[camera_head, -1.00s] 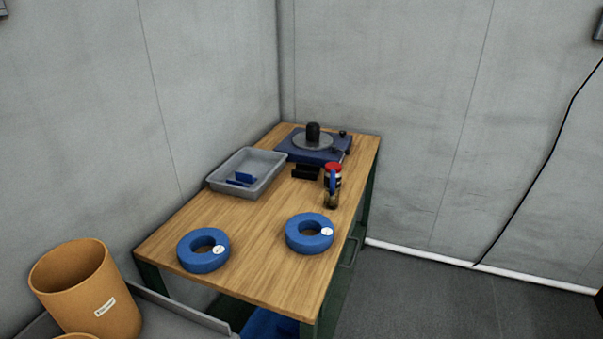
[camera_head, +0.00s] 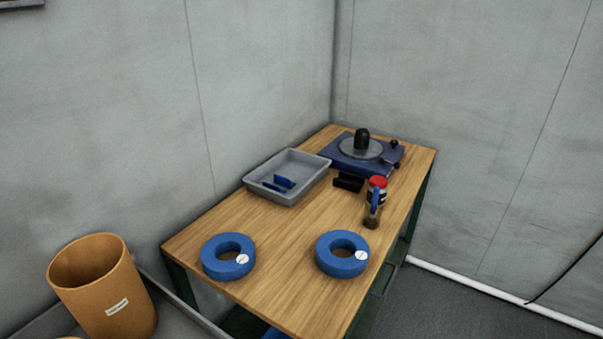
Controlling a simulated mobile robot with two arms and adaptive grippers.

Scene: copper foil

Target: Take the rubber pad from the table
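The wooden table (camera_head: 285,225) stands in the corner of the room. I cannot tell for sure which thing on it is the rubber pad. A small black block (camera_head: 348,182) lies in front of the blue turntable-like device (camera_head: 340,158). A grey tray (camera_head: 312,187) at the table's left edge holds small blue pieces (camera_head: 284,181). Neither of my grippers is in view.
Two blue rings with white labels, one at left (camera_head: 215,266) and one at right (camera_head: 328,262), lie near the table's front. A red-lidded jar (camera_head: 378,183) stands by the right edge, with a small brown-tipped thing before it. An orange bin (camera_head: 95,285) is at lower left.

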